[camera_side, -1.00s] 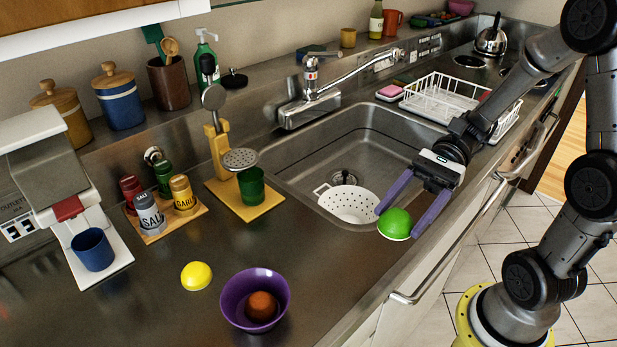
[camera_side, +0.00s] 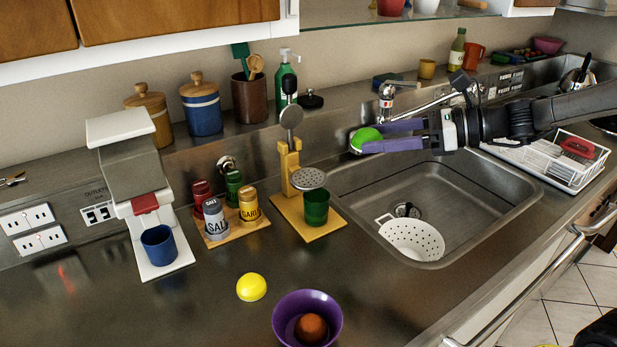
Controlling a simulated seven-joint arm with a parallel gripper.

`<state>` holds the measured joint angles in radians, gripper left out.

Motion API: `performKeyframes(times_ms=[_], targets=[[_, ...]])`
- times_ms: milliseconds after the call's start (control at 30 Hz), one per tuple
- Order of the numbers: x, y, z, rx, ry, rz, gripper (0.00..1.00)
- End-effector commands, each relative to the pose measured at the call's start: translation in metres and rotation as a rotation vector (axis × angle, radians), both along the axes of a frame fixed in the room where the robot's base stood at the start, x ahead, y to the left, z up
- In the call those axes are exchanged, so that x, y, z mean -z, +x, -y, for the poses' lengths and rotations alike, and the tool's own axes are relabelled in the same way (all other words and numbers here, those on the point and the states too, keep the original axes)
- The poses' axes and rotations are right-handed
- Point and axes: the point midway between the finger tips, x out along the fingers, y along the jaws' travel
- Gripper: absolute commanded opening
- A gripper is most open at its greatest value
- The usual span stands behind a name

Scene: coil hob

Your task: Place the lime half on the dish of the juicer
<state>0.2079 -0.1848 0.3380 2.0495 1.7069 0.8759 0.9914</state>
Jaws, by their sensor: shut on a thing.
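My gripper (camera_side: 364,143) is shut on the green lime half (camera_side: 367,136). Its purple fingers point left, and the lime half shows a pale underside. It is held in the air, up and to the right of the juicer in the picture. The juicer has a yellow stand (camera_side: 288,164) on a yellow base board. Its grey perforated dish (camera_side: 307,179) is bare, with a green cup (camera_side: 316,207) below it. A grey lever arm with a round head stands raised above the dish.
The sink (camera_side: 470,195) with a white colander (camera_side: 412,238) lies right of the juicer. The faucet (camera_side: 387,100) rises behind the lime half. A spice board (camera_side: 228,236), yellow half fruit (camera_side: 251,287) and purple bowl (camera_side: 290,298) are left and front. Some counter is clear.

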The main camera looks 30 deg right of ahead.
Motion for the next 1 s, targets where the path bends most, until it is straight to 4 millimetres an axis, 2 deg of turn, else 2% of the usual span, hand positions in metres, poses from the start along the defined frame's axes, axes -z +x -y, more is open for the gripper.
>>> performKeyframes(times_ms=[67, 167, 533, 700, 1000], targets=[[0.0, 0.0, -0.008, -0.019, 0.0, -0.001, 0.16], [0.006, 0.011, -0.013, -0.027, 0.001, -0.006, 0.16], [0.044, 0.09, -0.03, -0.027, -0.001, -0.004, 0.16], [0.075, 0.113, -0.034, -0.026, 0.0, -0.005, 0.16], [0.097, 0.132, -0.038, -0.026, -0.001, -0.002, 0.16]])
